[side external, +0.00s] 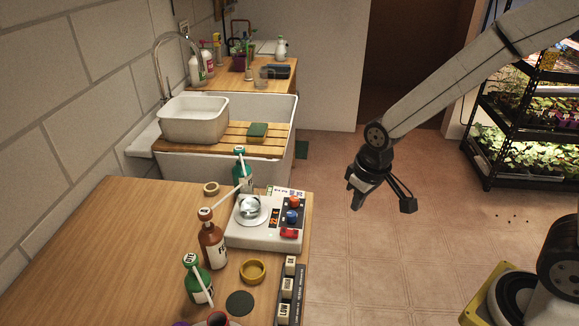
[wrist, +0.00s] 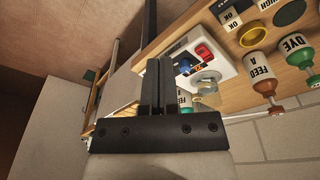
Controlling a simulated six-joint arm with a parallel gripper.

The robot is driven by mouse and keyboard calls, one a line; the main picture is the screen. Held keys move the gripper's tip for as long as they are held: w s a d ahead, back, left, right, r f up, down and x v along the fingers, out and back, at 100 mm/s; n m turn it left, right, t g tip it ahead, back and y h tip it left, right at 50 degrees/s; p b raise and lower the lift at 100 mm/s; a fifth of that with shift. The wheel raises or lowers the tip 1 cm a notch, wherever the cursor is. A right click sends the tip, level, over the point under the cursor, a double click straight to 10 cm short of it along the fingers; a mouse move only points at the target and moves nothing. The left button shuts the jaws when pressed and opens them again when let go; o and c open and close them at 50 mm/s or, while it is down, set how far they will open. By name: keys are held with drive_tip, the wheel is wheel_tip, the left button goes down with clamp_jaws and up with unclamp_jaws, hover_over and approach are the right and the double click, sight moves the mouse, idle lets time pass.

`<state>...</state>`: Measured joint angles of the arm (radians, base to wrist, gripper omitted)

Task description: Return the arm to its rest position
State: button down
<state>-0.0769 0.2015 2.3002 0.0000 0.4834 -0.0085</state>
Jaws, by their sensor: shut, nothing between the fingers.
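My gripper (side external: 358,196) hangs in the air to the right of the wooden table (side external: 130,235), over the tiled floor. In the wrist view its two fingers (wrist: 157,75) are together, with nothing between them. My arm reaches in from the upper right in the side view. The gripper is apart from the table and everything on it.
On the table stand a white device (side external: 265,233) with coloured knobs, a brown bottle (side external: 212,245), green bottles (side external: 197,280), a yellow ring (side external: 253,271) and a label block (side external: 288,290). A sink (side external: 280,165) lies behind. A plant rack (side external: 530,120) stands at the right. Floor between is clear.

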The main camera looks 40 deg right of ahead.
drive_tip(key=s+d+m, duration=0.1)
drive_tip(key=s+d, duration=0.1)
drive_tip(key=s, duration=0.4)
drive_tip(key=shift+s+d+t, duration=0.25)
drive_tip(key=shift+d+t, duration=0.1)
drive_tip(key=shift+t, duration=0.05)
